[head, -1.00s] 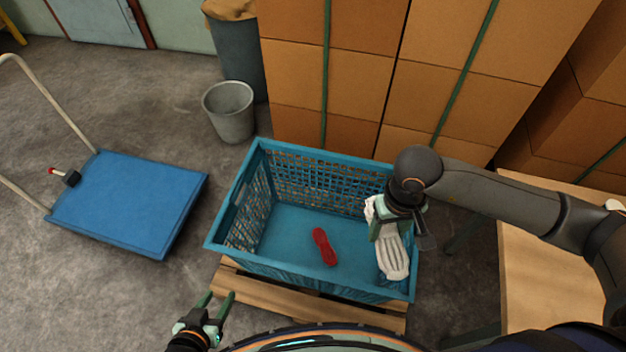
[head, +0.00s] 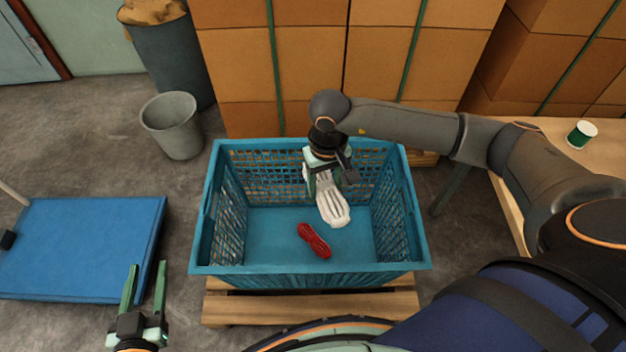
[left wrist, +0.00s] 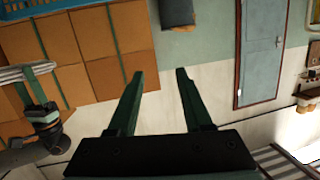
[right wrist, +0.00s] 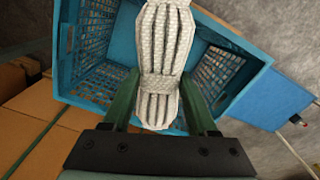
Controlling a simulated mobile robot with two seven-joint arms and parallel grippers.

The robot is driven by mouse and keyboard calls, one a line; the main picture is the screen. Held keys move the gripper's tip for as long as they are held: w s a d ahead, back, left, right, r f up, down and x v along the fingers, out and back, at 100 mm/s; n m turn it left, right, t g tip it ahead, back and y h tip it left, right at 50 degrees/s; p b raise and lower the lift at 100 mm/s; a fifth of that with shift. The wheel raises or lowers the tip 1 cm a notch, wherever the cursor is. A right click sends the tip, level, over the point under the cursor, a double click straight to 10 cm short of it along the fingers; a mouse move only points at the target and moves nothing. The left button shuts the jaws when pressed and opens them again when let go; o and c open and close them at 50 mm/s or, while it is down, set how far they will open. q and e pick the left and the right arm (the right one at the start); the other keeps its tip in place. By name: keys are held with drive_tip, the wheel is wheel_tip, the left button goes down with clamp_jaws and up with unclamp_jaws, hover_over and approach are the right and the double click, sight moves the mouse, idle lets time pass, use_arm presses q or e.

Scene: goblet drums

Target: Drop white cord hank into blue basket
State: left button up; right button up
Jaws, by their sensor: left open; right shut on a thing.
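The white cord hank (head: 331,203) is held by my right gripper (head: 322,180) over the blue basket (head: 310,268), toward its back right. In the right wrist view the hank (right wrist: 160,50) stands between the two green fingers (right wrist: 162,100), which close on its banded middle. The basket (right wrist: 90,70) shows behind and below it. My left gripper (head: 144,290) is open and empty, left of the basket in the head view. Its spread fingers (left wrist: 160,85) also show in the left wrist view. A red cord hank (head: 314,241) lies on the basket floor.
The basket stands on a wooden pallet (head: 310,308). A blue platform cart (head: 80,245) is at left, a grey bucket (head: 173,126) at back left. Stacked cardboard boxes (head: 300,70) stand behind. A wooden table (head: 600,155) with a green spool (head: 581,134) is at right.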

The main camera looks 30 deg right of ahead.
use_arm(q)
drive_tip(key=s+d+r+m+t+h+b, duration=0.2)
drive_tip(key=s+r+m+t+h+b, duration=0.15)
drive_tip(key=r+h+b, duration=0.4)
drive_tip(key=s+d+r+m+t+h+b, duration=0.1)
drive_tip(key=s+r+m+t+h+b, duration=0.3)
drive_tip(key=b, duration=0.7)
drive_tip(key=shift+m+g, duration=0.35)
drive_tip(key=f+b, duration=0.1)
drive_tip(key=w+f+b, duration=0.1)
drive_tip(key=f+b, duration=0.1)
drive_tip(key=d+f+b, duration=0.1)
drive_tip(key=f, duration=0.1)
drive_tip(key=shift+w+f, duration=0.1)
drive_tip(key=shift+w, duration=0.2)
use_arm(e)
drive_tip(key=w+d+f+m, duration=0.1)
drive_tip(key=w+d+f, duration=0.1)
drive_tip(key=w+f, duration=0.4)
drive_tip(key=w+d+f+m, duration=0.1)
drive_tip(key=w+d+f, duration=0.1)
drive_tip(key=w+f, duration=0.4)
wheel_tip(320, 180, down, 5)
drive_tip(key=shift+w+f+m, duration=0.15)
drive_tip(key=shift+w+m, duration=0.2)
drive_tip(key=shift+m, duration=0.05)
drive_tip(key=shift+d, duration=0.1)
drive_tip(key=o, duration=1.5)
drive_tip(key=shift+c, duration=0.2)
